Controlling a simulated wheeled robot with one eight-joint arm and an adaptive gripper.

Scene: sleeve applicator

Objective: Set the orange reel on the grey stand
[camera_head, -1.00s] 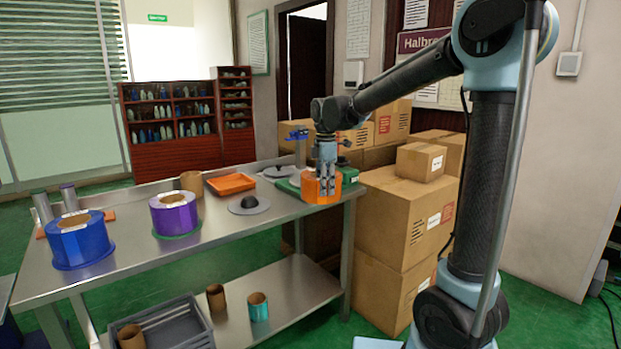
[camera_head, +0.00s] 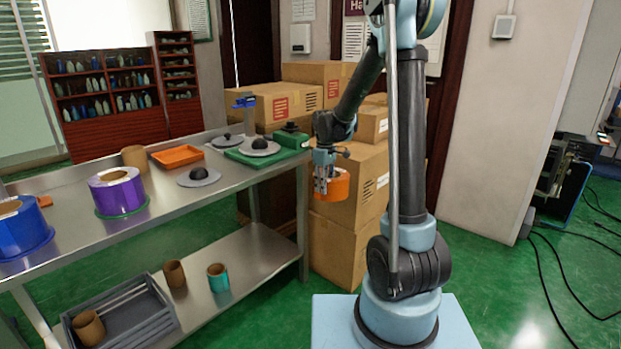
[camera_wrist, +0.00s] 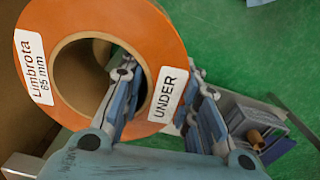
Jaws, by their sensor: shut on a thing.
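My gripper (camera_head: 322,186) is shut on the orange reel (camera_head: 340,185), in the air off the table's right end, in front of the cartons. In the wrist view the orange reel (camera_wrist: 105,22) shows its open core and white labels reading "Limbrota 65 mm" and "UNDER". One finger of my gripper (camera_wrist: 165,105) reaches into the core and the other is outside its wall. A grey round stand with a dark dome (camera_head: 198,177) is bare on the table. Similar grey discs are behind it, one (camera_head: 259,147) on a green base. I cannot tell which is meant.
The steel table (camera_head: 165,208) also carries a purple reel (camera_head: 118,192), a blue reel (camera_head: 20,228), an orange tray (camera_head: 177,156) and a brown core (camera_head: 134,157). Cartons (camera_head: 345,235) stand right of it. A grey crate (camera_head: 125,310) is on the lower shelf.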

